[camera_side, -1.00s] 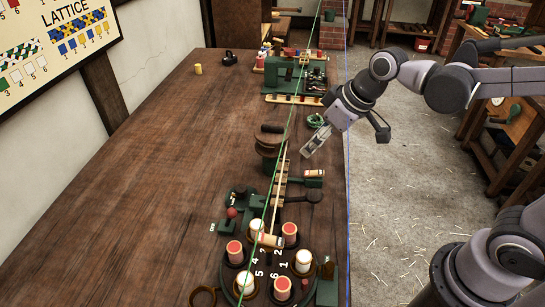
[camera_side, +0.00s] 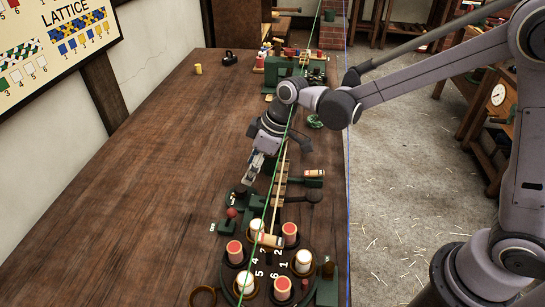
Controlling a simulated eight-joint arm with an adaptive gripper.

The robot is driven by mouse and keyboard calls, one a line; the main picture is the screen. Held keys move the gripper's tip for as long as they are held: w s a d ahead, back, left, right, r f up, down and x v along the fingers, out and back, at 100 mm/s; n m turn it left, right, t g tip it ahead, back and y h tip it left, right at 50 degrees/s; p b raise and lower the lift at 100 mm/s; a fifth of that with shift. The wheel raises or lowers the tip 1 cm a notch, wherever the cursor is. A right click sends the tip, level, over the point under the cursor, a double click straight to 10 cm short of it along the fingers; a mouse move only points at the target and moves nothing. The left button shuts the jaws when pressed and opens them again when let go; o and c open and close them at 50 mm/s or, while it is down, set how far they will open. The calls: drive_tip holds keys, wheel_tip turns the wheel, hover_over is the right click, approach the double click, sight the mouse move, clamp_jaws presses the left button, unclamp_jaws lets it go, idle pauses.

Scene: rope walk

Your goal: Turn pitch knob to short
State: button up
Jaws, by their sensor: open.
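My gripper (camera_side: 247,182) is open and points down over the bench, just above a small green box with a dark top (camera_side: 238,196). Whether the fingers touch that box, I cannot tell. No label naming the pitch knob is readable, so I cannot tell for sure which part it is or how it is set. A dark round knob (camera_side: 314,196) is to the right of the wooden rail (camera_side: 279,190).
A red-balled lever (camera_side: 232,212) stands on a green base just nearer than the gripper. A round numbered plate (camera_side: 268,268) with several red and white spools is in front. A green cord (camera_side: 273,187) crosses the work. The wooden bench (camera_side: 150,190) is clear at left.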

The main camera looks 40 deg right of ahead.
sight(241, 188)
drive_tip(key=shift+x, duration=3.9)
clamp_jaws()
